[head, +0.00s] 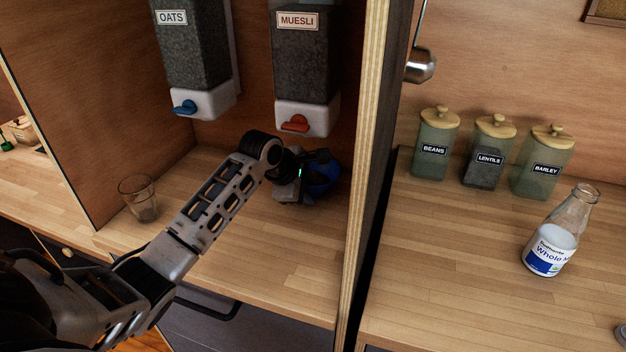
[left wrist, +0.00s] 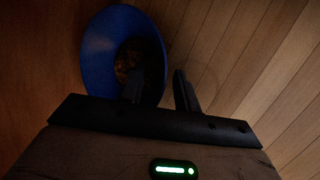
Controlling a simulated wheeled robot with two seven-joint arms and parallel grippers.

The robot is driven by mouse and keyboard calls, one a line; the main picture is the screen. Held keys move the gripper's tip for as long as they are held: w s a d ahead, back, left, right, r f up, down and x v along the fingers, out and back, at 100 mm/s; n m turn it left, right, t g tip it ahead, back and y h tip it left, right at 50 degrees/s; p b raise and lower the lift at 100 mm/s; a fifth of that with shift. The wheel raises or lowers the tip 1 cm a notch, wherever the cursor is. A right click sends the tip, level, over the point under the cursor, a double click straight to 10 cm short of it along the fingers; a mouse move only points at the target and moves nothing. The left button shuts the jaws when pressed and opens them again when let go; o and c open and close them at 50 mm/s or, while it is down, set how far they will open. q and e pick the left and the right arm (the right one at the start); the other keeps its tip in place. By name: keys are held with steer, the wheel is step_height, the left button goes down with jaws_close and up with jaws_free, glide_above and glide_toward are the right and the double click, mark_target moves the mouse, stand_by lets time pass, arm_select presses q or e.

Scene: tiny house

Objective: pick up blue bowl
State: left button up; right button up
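The blue bowl (head: 323,177) is on the wooden counter inside the cupboard bay, under the muesli dispenser, and is partly hidden by my left gripper (head: 298,187). In the left wrist view the bowl (left wrist: 97,53) fills the upper left and has brown, grainy contents. My left gripper (left wrist: 159,92) is at the bowl's rim. One finger overlaps the bowl's inside and the other stands outside it to the right. The fingers are apart, with a gap between the rim and the outer finger. My right gripper is not in view.
The muesli dispenser (head: 305,75) hangs close above the bowl, with the oats dispenser (head: 195,60) to its left. A glass (head: 140,198) stands at the left. An upright panel (head: 362,150) bounds the bay on the right. Beyond it are jars (head: 437,145) and a milk bottle (head: 552,240).

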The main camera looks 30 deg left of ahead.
arm_select(q)
jaws_close()
steer(key=shift+r, duration=0.1)
stand_by(1.2)
